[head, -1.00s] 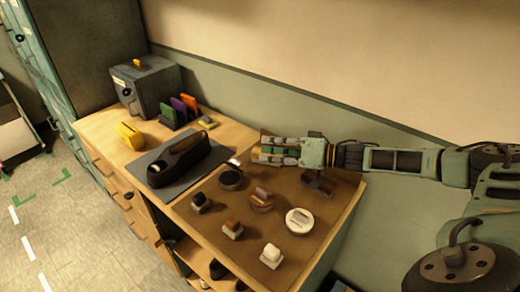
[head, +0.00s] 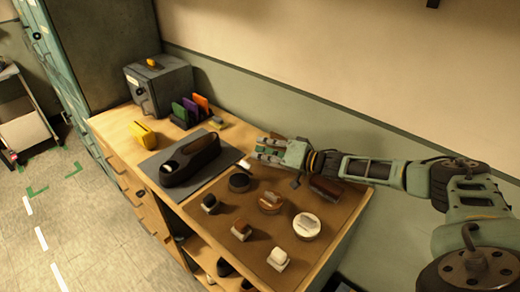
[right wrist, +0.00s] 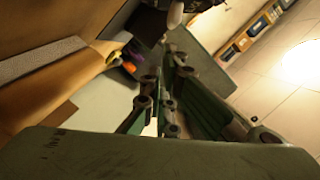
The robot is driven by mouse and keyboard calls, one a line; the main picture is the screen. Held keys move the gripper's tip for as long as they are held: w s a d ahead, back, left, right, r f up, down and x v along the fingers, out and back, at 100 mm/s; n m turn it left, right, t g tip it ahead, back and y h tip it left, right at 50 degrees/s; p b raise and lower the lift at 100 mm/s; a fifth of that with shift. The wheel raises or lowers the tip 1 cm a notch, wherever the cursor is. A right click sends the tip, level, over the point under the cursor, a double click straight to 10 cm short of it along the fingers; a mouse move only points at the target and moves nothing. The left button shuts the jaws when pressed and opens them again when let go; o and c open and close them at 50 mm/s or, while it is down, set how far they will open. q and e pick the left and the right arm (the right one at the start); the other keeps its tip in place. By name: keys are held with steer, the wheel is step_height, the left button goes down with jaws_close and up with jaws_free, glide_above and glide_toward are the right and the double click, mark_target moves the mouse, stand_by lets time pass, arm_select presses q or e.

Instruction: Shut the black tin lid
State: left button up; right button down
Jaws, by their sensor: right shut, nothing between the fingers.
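My left gripper is not in view.
A black shoe (head: 190,160) lies on a grey mat to the left. The wall stands close behind my right arm.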

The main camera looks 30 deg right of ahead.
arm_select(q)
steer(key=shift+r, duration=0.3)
arm_select(e)
steer(key=shift+s+a+f, duration=0.2)
steer(key=shift+a+f, duration=0.15)
steer(key=shift+a, duration=0.15)
arm_select(q)
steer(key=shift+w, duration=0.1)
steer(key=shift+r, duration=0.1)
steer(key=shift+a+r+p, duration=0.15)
steer(key=shift+p, duration=0.2)
arm_select(e)
steer(key=shift+s+a+r+n, duration=0.1)
steer(key=shift+a+r+n, duration=0.05)
steer(key=shift+a+n, duration=0.15)
